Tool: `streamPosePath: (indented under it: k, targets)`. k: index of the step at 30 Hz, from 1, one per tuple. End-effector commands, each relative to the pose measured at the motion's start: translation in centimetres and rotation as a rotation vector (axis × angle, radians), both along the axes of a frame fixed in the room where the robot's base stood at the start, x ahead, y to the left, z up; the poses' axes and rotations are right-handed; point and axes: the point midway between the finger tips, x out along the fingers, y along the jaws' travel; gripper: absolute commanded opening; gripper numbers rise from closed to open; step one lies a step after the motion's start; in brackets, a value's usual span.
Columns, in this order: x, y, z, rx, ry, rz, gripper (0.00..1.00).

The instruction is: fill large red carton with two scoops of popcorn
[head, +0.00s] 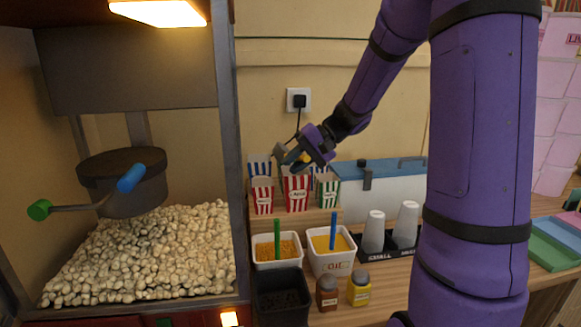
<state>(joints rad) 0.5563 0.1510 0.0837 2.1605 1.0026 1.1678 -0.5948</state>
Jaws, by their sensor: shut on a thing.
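The large red carton (296,191), red-and-white striped with a label, stands upright in the middle of the carton stand. My gripper (293,158) is just above it. It is shut on a small grey thing with a yellow part, which looks like the scoop (280,152). The scoop appears tilted by the carton's top; whether it touches the carton or holds popcorn I cannot tell. The carton's inside is hidden. A large heap of popcorn (140,255) lies in the popcorn machine at left, below the dark kettle (122,180).
A smaller red carton (262,196), a green carton (327,191) and blue cartons (259,166) stand close around. In front are a kernel tub (277,252), an oil tub (331,254), a black bin (283,295) and two shakers. The machine's post (228,150) stands left of the cartons.

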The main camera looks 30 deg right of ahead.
Motion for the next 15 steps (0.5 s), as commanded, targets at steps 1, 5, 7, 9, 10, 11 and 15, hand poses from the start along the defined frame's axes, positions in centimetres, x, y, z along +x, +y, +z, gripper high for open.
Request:
streamPosePath:
  k: [1, 5, 7, 9, 10, 11, 15]
  targets:
    - [0.07, -0.06, 0.13, -0.02, 0.006, -0.003, 0.0]
    - [0.12, 0.01, 0.07, -0.082, 0.032, -0.005, 0.0]
    - [0.21, 0.08, 0.01, -0.134, 0.05, -0.005, 0.0]
    - [0.22, 0.25, -0.17, -0.191, 0.075, -0.003, 0.0]
    - [0.24, 0.29, -0.2, -0.218, 0.086, -0.003, 0.0]
    - [0.28, 0.31, -0.24, -0.246, 0.095, -0.004, 0.0]
    - [0.36, 0.52, -0.56, -0.361, 0.144, -0.003, 0.0]
